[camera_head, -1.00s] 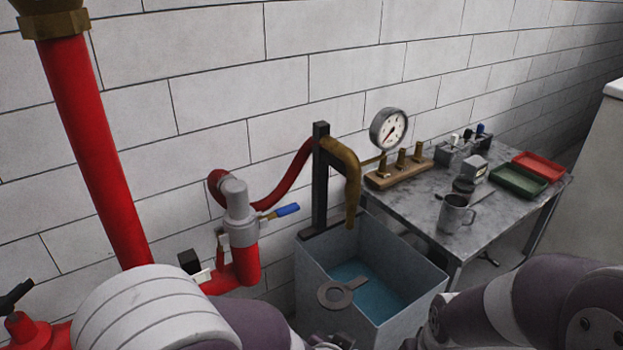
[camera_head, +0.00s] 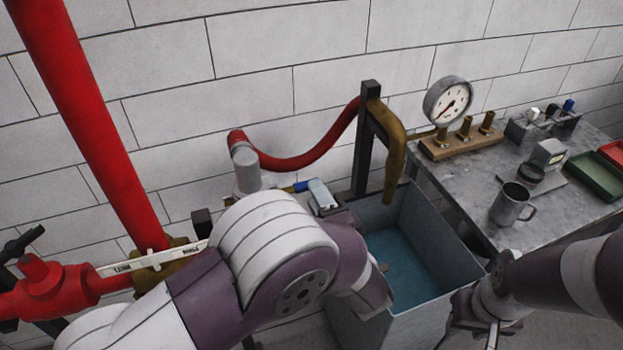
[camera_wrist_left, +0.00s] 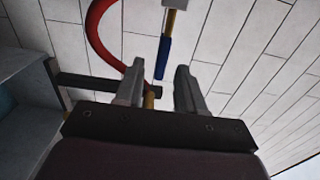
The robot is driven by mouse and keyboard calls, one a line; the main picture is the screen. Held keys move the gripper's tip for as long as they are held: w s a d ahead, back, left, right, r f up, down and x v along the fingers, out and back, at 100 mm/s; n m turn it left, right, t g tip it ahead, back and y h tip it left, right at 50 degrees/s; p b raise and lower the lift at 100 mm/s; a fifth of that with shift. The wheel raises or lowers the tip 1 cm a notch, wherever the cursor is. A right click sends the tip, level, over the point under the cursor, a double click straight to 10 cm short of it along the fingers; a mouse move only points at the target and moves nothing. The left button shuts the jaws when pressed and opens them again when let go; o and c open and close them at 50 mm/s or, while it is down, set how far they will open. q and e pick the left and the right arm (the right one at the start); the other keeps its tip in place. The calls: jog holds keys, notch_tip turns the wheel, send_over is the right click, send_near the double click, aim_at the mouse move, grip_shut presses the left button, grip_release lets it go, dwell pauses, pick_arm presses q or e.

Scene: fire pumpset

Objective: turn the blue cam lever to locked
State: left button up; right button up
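The blue cam lever (camera_head: 301,186) sits beside the grey coupling (camera_head: 247,170) on the red pipework. In the head view only a short blue piece shows, just left of my left gripper (camera_head: 322,195). In the left wrist view the blue lever (camera_wrist_left: 163,58) hangs from a brass-coloured stem, and its lower end appears between the spread fingers of my left gripper (camera_wrist_left: 160,68). Those fingers are open, with gaps to the lever on both sides; the depth gap is unclear. My right gripper (camera_head: 488,325) is low at the right, and its fingers are not clear.
A grey tub (camera_head: 440,240) with blue inside stands right of the lever, beside a dark post (camera_head: 364,150). A red hose (camera_head: 310,160) arches behind. The metal table (camera_head: 465,185) holds a gauge (camera_head: 447,102), mug (camera_head: 510,204) and trays. A red pipe (camera_head: 90,120) rises at left.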

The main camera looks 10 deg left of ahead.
aim_at(300, 188)
pick_arm(q)
jog(key=x, duration=0.3)
jog(key=shift+w+a+r, duration=0.15)
jog(key=shift+a, duration=0.25)
jog(key=shift+w, duration=0.4)
jog(key=shift+s, duration=0.1)
grip_shut()
pick_arm(e)
jog(key=shift+s+a+r, duration=0.1)
jog(key=shift+s+r, duration=0.1)
jog(key=shift+r, duration=0.25)
pick_arm(q)
jog(key=shift+p, duration=0.35)
pick_arm(e)
jog(key=shift+r, duration=0.1)
